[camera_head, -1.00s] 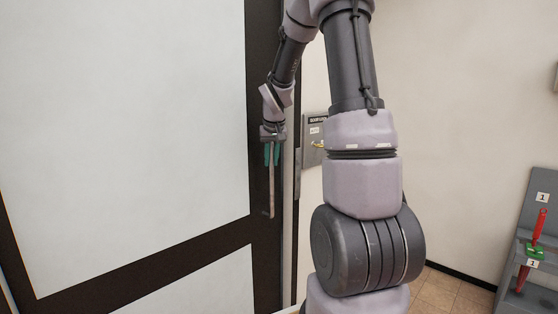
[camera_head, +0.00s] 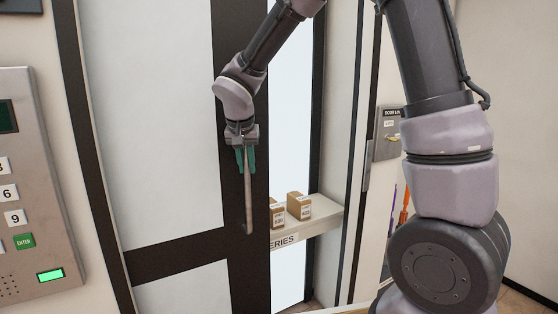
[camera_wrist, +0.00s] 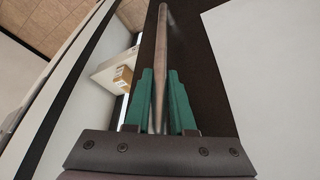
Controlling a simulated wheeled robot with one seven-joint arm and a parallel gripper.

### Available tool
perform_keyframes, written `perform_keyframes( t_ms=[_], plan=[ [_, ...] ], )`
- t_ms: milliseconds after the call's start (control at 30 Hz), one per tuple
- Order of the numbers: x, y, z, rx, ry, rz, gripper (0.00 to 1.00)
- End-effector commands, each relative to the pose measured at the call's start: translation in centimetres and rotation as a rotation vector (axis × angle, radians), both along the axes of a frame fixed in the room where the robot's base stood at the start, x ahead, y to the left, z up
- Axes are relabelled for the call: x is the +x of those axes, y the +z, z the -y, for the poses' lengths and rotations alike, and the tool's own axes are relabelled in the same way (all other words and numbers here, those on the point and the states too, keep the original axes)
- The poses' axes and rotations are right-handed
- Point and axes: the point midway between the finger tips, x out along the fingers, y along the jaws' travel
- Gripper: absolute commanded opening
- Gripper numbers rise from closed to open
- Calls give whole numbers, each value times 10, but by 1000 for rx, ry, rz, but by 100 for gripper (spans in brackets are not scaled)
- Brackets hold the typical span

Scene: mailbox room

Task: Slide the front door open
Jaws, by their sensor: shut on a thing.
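The front door (camera_head: 150,130) has white panels in a dark frame and stands partly open, with a gap on its right side. A vertical bar handle (camera_head: 248,205) is on the door's dark right stile. My gripper (camera_head: 245,160) is shut on the handle near its upper part. In the wrist view, the green fingers (camera_wrist: 168,105) stand on both sides of the handle (camera_wrist: 162,55). The handle's top end is hidden by my gripper in the head view.
Through the gap, a shelf (camera_head: 320,222) marked "ERIES" holds small boxes (camera_head: 299,206). A door lock panel (camera_head: 388,135) is on the wall to the right. A keypad (camera_head: 35,180) with a lit green light is at the left.

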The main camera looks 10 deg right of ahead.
Motion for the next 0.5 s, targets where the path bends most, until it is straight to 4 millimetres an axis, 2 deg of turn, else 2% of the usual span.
perform_keyframes(
  t_ms=[33, 200, 300, 500],
  plan=[
    [-7, -1, -21, 0, 13, -1, 0],
    [-27, -1, -76, 2, 11, 0, 0],
    [-38, -1, -105, 1, 11, 0, 0],
    [-52, 0, -148, 1, 3, 1, 0]
  ],
)
